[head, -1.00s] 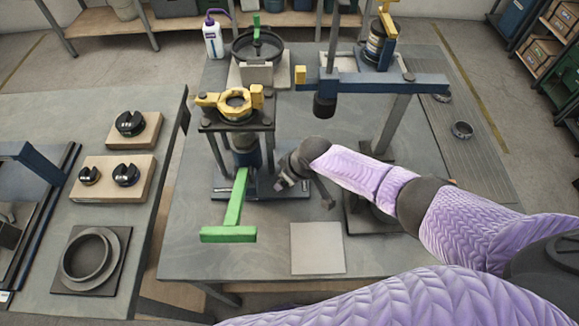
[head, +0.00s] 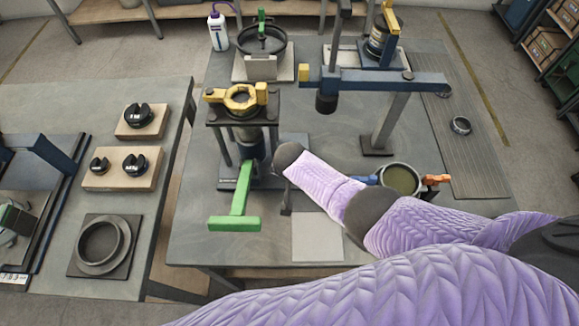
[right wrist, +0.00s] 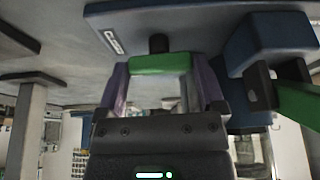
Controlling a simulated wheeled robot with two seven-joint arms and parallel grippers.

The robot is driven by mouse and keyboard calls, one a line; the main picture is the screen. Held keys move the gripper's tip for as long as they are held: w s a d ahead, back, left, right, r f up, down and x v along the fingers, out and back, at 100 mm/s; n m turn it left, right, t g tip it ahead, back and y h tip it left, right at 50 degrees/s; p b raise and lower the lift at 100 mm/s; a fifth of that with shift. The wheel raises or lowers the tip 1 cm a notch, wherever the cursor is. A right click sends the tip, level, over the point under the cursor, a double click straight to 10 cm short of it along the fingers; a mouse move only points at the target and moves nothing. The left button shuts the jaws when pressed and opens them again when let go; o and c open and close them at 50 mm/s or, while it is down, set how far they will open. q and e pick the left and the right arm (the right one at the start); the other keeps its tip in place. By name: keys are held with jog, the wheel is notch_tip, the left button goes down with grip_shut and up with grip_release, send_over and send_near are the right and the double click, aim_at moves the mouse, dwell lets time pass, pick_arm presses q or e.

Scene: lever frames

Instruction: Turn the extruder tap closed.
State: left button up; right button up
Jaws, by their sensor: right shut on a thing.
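The extruder (head: 240,120) stands on the table in the head view, with a yellow collar on top, dark posts and a long green lever (head: 240,190) reaching toward the front. In the right wrist view a short green tap handle (right wrist: 160,63) on a black stem lies across between my right gripper's fingers (right wrist: 163,75). The gripper is shut on it. The lever's green bar (right wrist: 298,102) passes on the right of that view, beside the fingers and apart from them. In the head view my right forearm and wrist hide the right gripper and the tap. My left gripper is not seen.
A pot (head: 402,180) with blue and orange handles stands right of my forearm. A blue beam press (head: 380,80) rises behind it. A pale square plate (head: 318,237) lies at the table's front. A side table (head: 60,190) with dark weights is on the left.

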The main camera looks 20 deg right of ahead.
jog(key=shift+w+r+m, duration=0.1)
jog(key=shift+m, duration=0.3)
jog(key=o, duration=1)
jog(key=shift+c, duration=0.2)
jog(key=p+v, duration=0.7)
jog(key=v, duration=0.3)
jog(key=shift+p, duration=0.35)
jog(key=shift+a, duration=0.1)
